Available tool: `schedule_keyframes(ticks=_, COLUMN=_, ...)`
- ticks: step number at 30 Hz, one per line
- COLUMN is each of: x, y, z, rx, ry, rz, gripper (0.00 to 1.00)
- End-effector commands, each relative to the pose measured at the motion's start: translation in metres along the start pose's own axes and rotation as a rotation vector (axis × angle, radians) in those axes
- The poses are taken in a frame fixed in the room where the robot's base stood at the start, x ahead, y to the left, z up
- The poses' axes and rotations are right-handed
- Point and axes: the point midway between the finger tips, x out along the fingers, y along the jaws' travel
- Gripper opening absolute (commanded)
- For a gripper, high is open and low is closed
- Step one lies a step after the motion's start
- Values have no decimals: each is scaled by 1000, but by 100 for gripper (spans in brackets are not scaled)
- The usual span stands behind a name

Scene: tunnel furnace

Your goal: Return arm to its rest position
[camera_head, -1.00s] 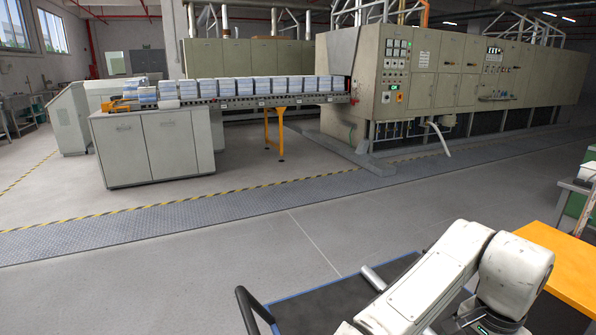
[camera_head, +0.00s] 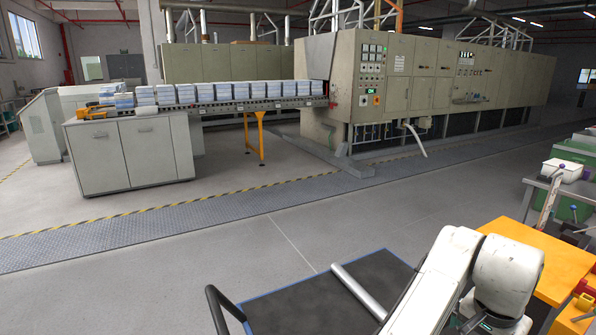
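My white arm (camera_head: 470,265) shows at the lower right of the head view. It is folded, with one link slanting down to the left and a rounded joint at the right. My gripper is not in view; the arm runs off the bottom edge. A cart with a dark top and blue edge (camera_head: 300,305) stands beside and behind the arm, with a black handle at its left. A metal cylinder or bar (camera_head: 358,290) lies across the cart top.
An orange table (camera_head: 535,262) stands right of my arm. Behind it is a grey bench (camera_head: 545,187) with green and white bins. A long furnace (camera_head: 420,85) and a conveyor (camera_head: 250,105) carrying several stacks stand at the back. The grey floor between is clear.

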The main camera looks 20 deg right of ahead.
Motion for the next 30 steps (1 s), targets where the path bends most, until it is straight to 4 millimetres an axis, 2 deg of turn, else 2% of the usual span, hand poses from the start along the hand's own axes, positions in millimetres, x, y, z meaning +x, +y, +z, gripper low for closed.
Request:
schedule_keyframes(ticks=5, x=-3, y=9, z=-22, rx=-98, ry=129, rz=6, gripper=98)
schedule_keyframes(ticks=9, x=-4, y=11, z=-34, rx=-250, ry=246, rz=8, gripper=98)
schedule_keyframes(ticks=13, x=3, y=9, z=-30, rx=-423, ry=316, rz=4, gripper=98)
schedule_keyframes(ticks=16, x=13, y=8, z=-16, rx=-569, ry=338, rz=-1, gripper=98)
schedule_keyframes(ticks=20, x=33, y=10, z=17, rx=-767, ry=325, rz=-15, gripper=98)
schedule_keyframes(ticks=23, x=53, y=18, z=52, rx=-918, ry=281, rz=-35, gripper=98)
schedule_keyframes(ticks=26, x=73, y=32, z=96, rx=-1064, ry=206, rz=-66, gripper=98)
schedule_keyframes(ticks=30, x=96, y=61, z=164, rx=-1232, ry=71, rz=-123, gripper=98)
